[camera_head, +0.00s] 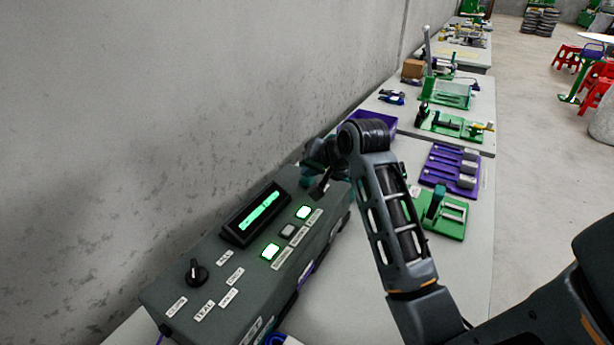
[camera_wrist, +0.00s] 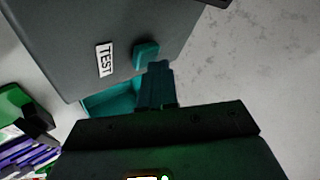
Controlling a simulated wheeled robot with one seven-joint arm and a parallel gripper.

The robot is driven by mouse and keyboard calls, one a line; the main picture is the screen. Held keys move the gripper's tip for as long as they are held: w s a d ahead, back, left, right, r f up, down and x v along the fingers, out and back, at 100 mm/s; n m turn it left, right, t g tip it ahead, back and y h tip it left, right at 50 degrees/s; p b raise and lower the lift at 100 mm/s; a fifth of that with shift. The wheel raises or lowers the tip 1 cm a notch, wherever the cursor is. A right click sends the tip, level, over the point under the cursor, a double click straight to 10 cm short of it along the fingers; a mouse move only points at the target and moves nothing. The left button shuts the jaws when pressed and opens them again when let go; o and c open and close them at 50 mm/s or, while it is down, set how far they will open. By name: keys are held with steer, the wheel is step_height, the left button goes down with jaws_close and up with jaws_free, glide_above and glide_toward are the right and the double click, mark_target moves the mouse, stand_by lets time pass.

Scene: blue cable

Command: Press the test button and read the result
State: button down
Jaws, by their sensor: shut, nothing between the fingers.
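The grey test box (camera_head: 225,275) stands against the wall in the head view, with a lit green display (camera_head: 258,211). Its dark face fills the top of the wrist view (camera_wrist: 70,40), with a white TEST label (camera_wrist: 105,59). A small teal block (camera_wrist: 146,54), which looks like the test button, sits beside the label. My gripper (camera_wrist: 157,68) is shut and empty, its tips right at this block. I cannot tell whether they touch or press it. In the head view my gripper is at the box's far end, mostly hidden by my arm. The display's text is too small to read.
Purple holders (camera_head: 450,168) and a green fixture (camera_head: 445,213) lie to the right. The wall is close behind the box.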

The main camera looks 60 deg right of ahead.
mark_target(310, 180)
steer(key=shift+r+p, duration=0.8)
step_height(310, 180, up, 5)
steer(key=p, duration=0.5)
stand_by(0.7)
